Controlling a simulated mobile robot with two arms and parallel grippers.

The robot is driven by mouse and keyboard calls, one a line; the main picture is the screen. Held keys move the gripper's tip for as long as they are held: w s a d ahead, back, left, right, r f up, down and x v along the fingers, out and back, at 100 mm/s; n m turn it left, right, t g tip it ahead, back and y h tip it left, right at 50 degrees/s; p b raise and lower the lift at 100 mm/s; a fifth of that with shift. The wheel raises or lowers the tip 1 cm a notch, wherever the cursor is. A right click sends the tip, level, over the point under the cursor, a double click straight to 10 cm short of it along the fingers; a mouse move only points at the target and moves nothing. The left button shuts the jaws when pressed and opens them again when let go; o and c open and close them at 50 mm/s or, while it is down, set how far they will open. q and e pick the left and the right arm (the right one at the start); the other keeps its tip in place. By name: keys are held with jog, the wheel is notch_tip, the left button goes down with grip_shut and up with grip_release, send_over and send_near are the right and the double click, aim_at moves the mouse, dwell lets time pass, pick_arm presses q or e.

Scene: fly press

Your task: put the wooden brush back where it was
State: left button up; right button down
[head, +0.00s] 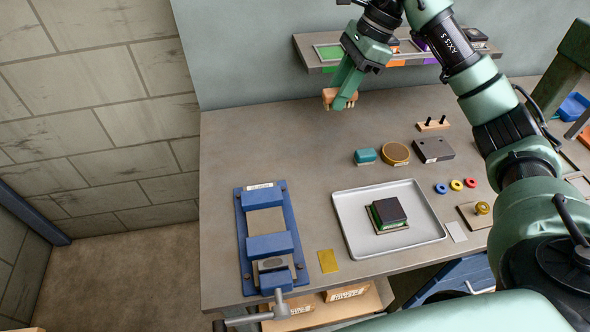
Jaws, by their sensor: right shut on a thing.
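The wooden brush (328,96) is a small orange-brown block in the head view, toward the back left of the bench. My right gripper (344,100) is shut on it, with brush ends showing on both sides of the green fingers. Its bristles cannot be made out. Whether it touches the bench or hangs above it is hard to tell. My left gripper is out of view.
The bench (290,145) is clear around the brush. A shelf (308,62) with coloured pads runs behind it.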

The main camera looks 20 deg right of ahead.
jog(key=shift+w+f, duration=0.1)
jog(key=shift+f, duration=0.2)
jog(key=p, duration=0.3)
send_over(323, 168)
jog(key=d, duration=0.1)
jog(key=f, duration=1.4)
jog(key=shift+d+f, duration=0.2)
jog(key=shift+s+f, duration=0.2)
jog(key=shift+f, duration=0.35)
notch_tip(323, 168, down, 4)
jog(key=shift+r+p, duration=0.1)
jog(key=shift+p, duration=0.5)
jog(key=c, duration=1.1)
grip_release()
